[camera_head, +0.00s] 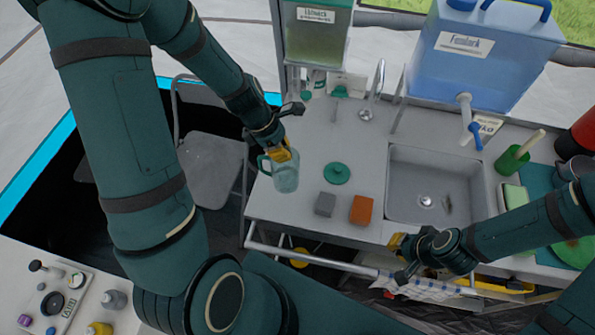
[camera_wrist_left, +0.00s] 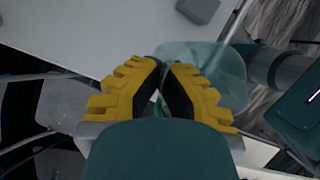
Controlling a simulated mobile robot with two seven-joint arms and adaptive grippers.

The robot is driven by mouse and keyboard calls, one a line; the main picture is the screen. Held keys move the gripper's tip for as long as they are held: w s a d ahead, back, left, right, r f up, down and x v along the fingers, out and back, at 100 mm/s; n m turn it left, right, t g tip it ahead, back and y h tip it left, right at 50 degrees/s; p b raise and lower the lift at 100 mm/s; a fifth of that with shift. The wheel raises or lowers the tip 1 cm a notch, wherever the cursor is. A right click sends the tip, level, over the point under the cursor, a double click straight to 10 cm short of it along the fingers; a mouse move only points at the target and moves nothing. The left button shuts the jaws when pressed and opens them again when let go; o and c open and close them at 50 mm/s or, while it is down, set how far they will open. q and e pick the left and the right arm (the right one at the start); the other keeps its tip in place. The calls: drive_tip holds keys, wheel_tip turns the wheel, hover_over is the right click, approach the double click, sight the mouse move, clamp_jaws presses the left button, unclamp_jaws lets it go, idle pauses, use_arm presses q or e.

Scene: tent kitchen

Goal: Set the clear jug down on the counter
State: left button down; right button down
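The clear jug (camera_head: 286,178) is a greenish transparent vessel at the left end of the counter (camera_head: 300,225), its handle towards the left. My left gripper (camera_head: 281,152) is at the jug's upper handle side. In the left wrist view, its yellow fingers (camera_wrist_left: 162,68) are close together with the green-tinted handle between them, and the jug (camera_wrist_left: 205,65) shows beyond. The jug looks roughly upright; I cannot tell whether its base touches the counter. My right gripper (camera_head: 396,260) is near the counter's front edge below the sink, fingers apart and empty.
A green lid (camera_head: 337,174), a grey block (camera_head: 325,204) and an orange block (camera_head: 363,210) lie right of the jug. The sink (camera_head: 430,187) is further right. A folding chair (camera_head: 212,165) stands left of the counter. Bare counter lies in front of the jug.

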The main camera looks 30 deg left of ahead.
sight(284, 165)
use_arm(q)
drive_tip(key=shift+w+f+b, duration=0.1)
drive_tip(key=shift+f+b, duration=0.65)
drive_tip(key=shift+f, duration=2.65)
drive_tip(key=shift+r, duration=0.1)
drive_tip(key=c, duration=1.7)
unclamp_jaws()
drive_tip(key=shift+f, duration=0.2)
drive_tip(key=o, duration=0.6)
drive_tip(key=shift+c, duration=0.2)
drive_tip(key=shift+r, duration=0.1)
